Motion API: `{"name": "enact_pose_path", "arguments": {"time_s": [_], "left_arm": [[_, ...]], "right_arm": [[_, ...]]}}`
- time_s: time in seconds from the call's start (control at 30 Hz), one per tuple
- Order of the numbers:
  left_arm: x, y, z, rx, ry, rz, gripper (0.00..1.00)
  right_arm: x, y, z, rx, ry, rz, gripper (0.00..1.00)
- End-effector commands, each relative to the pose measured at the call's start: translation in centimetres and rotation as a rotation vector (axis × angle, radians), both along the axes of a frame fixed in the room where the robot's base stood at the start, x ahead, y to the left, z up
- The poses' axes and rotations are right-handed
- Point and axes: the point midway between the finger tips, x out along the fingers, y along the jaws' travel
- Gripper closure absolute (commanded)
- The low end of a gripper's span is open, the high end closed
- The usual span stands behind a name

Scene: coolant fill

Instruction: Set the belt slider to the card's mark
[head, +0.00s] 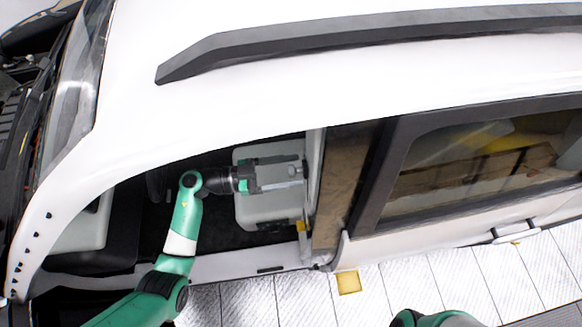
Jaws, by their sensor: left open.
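My left arm reaches through the open front door gap of a white car. My left gripper (299,172) is open, over the light grey seat (262,213), with its fingertips close to the pale door pillar (315,160). I cannot tell whether they touch it. The belt slider cannot be made out; the gripper and the roof edge may hide it. No card with a readable mark shows. A small yellow piece (301,226) sits low beside the pillar. My right gripper is out of view; only a green part of that arm shows at the bottom edge.
The car's roof (400,75) with a dark rail (340,40) overhangs the opening. The sill (230,267) runs below my left arm. The rear door (440,240) lies to the right. A yellow square (348,282) lies on the pale floor, which is otherwise clear there.

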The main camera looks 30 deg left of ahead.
Motion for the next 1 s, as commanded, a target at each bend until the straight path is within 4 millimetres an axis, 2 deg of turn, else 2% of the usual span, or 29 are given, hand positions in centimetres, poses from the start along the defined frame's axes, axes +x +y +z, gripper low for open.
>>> {"name": "enact_pose_path", "arguments": {"time_s": [0.3,0.7,1.0], "left_arm": [[0.30,-0.44,-0.01,0.001,-0.001,0.001,0.30],[0.25,-0.43,-0.01,0.001,-0.001,-0.001,1.00],[0.23,-0.47,-0.01,0.001,-0.001,-0.002,1.00]], "right_arm": [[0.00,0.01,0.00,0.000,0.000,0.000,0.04],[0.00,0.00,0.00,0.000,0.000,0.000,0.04],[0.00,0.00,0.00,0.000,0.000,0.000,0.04]]}}
